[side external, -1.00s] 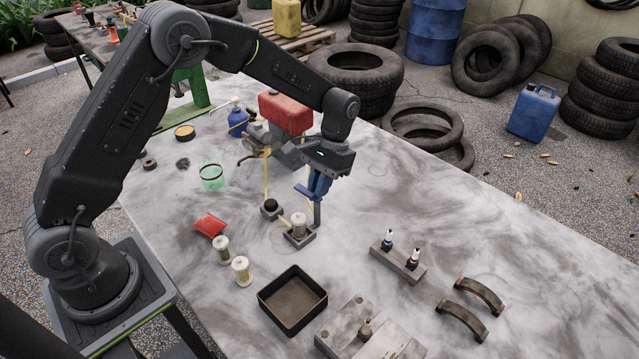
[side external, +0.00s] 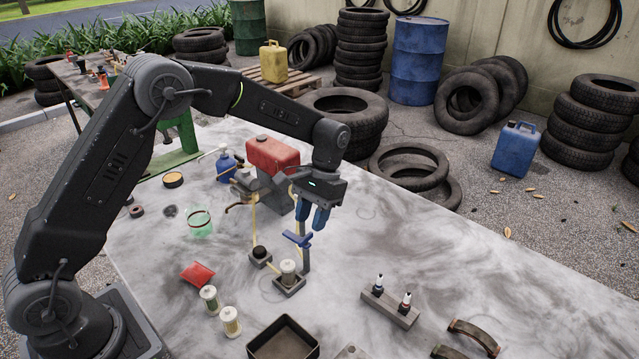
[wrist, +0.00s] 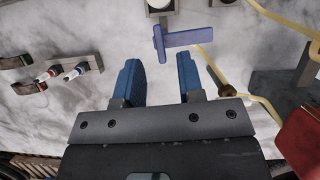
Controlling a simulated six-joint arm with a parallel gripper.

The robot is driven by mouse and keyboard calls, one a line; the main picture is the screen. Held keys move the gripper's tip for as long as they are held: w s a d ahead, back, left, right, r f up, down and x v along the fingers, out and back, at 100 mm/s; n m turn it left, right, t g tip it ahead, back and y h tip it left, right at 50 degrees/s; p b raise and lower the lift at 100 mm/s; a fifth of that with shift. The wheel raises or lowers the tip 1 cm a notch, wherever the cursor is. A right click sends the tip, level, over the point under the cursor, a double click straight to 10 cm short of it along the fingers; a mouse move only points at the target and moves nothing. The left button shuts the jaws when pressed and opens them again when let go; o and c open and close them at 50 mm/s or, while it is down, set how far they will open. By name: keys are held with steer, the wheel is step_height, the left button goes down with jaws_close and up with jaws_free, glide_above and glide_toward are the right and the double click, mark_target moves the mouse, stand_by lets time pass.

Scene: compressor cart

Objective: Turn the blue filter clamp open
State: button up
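The blue filter clamp (side external: 298,240) is a T-shaped blue handle on an upright post beside a small grey holder (side external: 289,284). A pale filter (side external: 288,267) stands in that holder. The clamp also shows in the wrist view (wrist: 185,40), past my fingertips and towards the top. My gripper (side external: 313,218) is above the clamp in the side view, its blue fingers pointing down. In the wrist view, my gripper (wrist: 159,68) is open, with bare table between its fingers. The clamp is not between them. I cannot tell the exact height gap.
A yellow line (side external: 272,248) runs near the holder, with a dark-topped block (side external: 259,255) to its left. A red tank (side external: 273,154) stands behind. Two filters (side external: 209,297), a red packet (side external: 197,274) and a black tray (side external: 283,342) lie nearer.

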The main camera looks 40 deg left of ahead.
steer(key=v, duration=1)
steer(key=shift+r, duration=0.25)
